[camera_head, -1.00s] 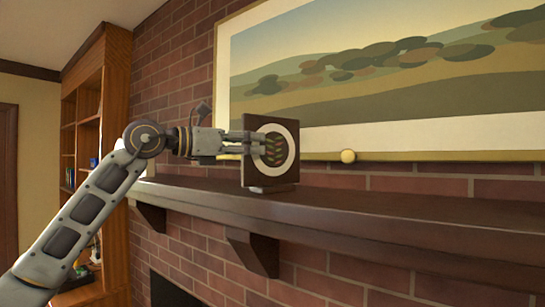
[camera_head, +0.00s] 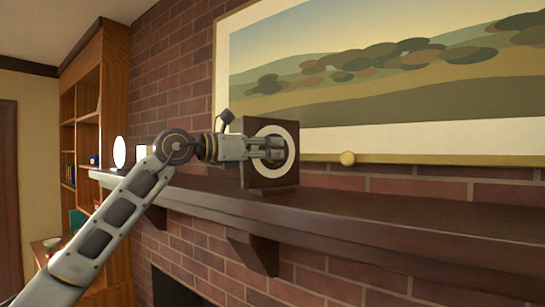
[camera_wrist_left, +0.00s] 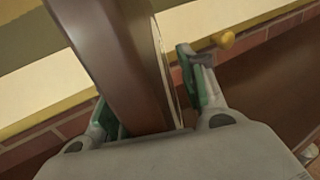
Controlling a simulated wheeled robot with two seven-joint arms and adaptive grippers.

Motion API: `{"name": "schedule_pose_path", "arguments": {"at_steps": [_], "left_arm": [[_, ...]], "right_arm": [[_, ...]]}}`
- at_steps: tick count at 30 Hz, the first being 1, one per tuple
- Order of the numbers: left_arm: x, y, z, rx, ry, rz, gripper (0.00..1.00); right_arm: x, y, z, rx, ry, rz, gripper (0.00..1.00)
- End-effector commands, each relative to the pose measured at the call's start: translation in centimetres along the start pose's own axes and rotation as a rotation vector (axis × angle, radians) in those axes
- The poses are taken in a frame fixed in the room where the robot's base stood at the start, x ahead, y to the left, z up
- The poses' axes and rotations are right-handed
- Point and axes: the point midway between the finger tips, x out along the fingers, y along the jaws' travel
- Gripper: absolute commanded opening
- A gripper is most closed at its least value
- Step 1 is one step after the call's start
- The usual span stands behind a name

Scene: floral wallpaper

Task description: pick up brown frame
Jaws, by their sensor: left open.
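The brown frame (camera_head: 290,175), a dark square with a white ring on its face, stands upright on the mantel shelf. My left gripper (camera_head: 277,148) reaches in from the left, with its fingers covering the middle of the ring. In the left wrist view, the frame's brown edge (camera_wrist_left: 118,60) runs between the two green-padded fingers of the gripper (camera_wrist_left: 148,98). The fingers are apart, one on each side of the frame. A gap shows beside the right finger; contact at the left finger cannot be told. My right gripper is not in view.
The dark mantel (camera_head: 400,220) runs along the brick wall, clear to the right of the frame. A white oval object (camera_head: 119,152) is at left by the bookcase (camera_head: 115,75).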

Motion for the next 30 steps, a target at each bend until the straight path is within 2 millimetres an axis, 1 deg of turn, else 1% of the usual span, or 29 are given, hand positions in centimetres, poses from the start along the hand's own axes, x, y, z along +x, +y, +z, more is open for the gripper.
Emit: {"name": "schedule_pose_path", "arguments": {"at_steps": [13, 14, 23, 24, 30], "left_arm": [[0.05, 0.00, -0.06, 0.000, 0.000, 0.000, 0.41], [0.05, 0.00, -0.06, 0.000, 0.000, 0.000, 0.40], [0.04, 0.00, -0.04, 0.000, 0.000, 0.000, 0.01], [0.04, 0.00, -0.04, 0.000, 0.000, 0.000, 0.00], [-0.01, -0.02, 0.10, 0.000, -0.003, 0.000, 0.00]], "right_arm": [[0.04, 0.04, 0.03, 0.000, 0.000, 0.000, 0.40], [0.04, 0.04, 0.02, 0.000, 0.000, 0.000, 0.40], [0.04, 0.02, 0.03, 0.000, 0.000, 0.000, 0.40], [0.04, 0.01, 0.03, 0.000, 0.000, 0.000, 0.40], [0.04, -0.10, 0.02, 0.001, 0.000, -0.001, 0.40]]}}
